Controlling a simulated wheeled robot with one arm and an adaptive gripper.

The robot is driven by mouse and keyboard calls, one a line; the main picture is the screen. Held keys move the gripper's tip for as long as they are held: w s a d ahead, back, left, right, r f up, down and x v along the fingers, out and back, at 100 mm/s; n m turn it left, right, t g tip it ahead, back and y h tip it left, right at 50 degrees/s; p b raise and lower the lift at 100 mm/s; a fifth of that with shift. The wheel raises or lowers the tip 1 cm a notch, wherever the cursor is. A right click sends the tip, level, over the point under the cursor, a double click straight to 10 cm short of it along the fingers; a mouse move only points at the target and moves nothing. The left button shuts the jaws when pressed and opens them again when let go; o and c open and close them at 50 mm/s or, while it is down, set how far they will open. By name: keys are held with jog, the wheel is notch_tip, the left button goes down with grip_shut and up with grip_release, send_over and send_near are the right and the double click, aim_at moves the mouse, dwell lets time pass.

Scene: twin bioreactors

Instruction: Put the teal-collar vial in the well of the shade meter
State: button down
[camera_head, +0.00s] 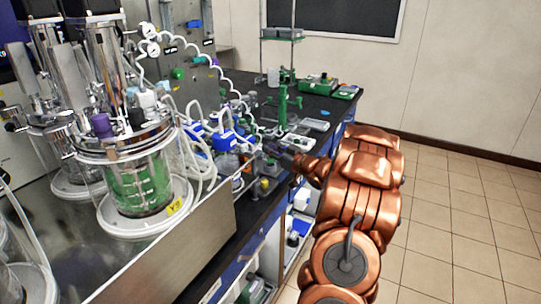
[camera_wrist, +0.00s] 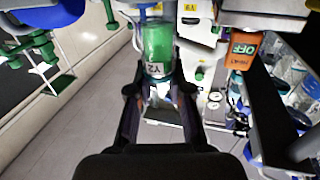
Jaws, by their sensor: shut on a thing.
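I cannot surely pick out the shade meter. A flat pale grey device (camera_head: 315,124) on the bench, right of a green stand (camera_head: 284,106), may be it; no well is visible from here.
A glass bioreactor with green liquid (camera_head: 140,185) stands at left behind a metal panel (camera_head: 190,255). White tubing and blue-and-white pump units (camera_head: 228,140) crowd the bench beside my gripper. A green tray (camera_head: 318,84) stands farther back. The dark bench (camera_head: 330,105) has bare patches. Tiled floor lies right.

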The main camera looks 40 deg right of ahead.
jog(key=shift+w+d+f, duration=0.2)
jog(key=shift+w, duration=0.45)
jog(key=shift+s+f+p, duration=0.1)
jog(key=shift+f+p, duration=0.5)
jog(key=shift+f, duration=0.85)
jog(key=shift+f, duration=0.15)
jog(key=c, duration=1.1)
grip_release()
jog(key=shift+f+b, duration=0.1)
jog(key=shift+b, duration=0.2)
